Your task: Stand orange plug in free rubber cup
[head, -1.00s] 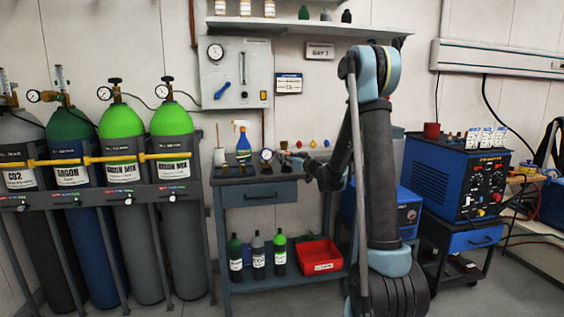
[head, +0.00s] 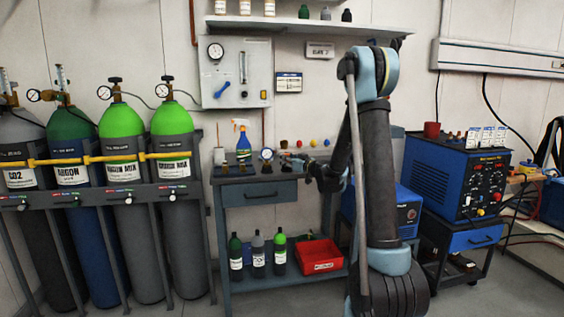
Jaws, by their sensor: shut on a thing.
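My arm reaches over the grey workbench (head: 228,182), and my gripper (head: 290,161) is low above its top at the right part. It is small in the head view. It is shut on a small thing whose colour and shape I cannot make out. Several small dark cups stand along the bench top, one at the left (head: 224,169) and another beside it (head: 241,168). A round white-faced gauge (head: 266,155) stands just left of my gripper. I cannot tell which cup is free. I cannot pick out the orange plug with certainty.
A blue spray bottle (head: 243,141) and a white container (head: 219,156) stand at the bench's left back. Several small coloured knobs (head: 313,143) show behind my gripper. The lower shelf holds bottles (head: 258,256) and a red bin (head: 320,255). A blue welder (head: 455,180) stands right.

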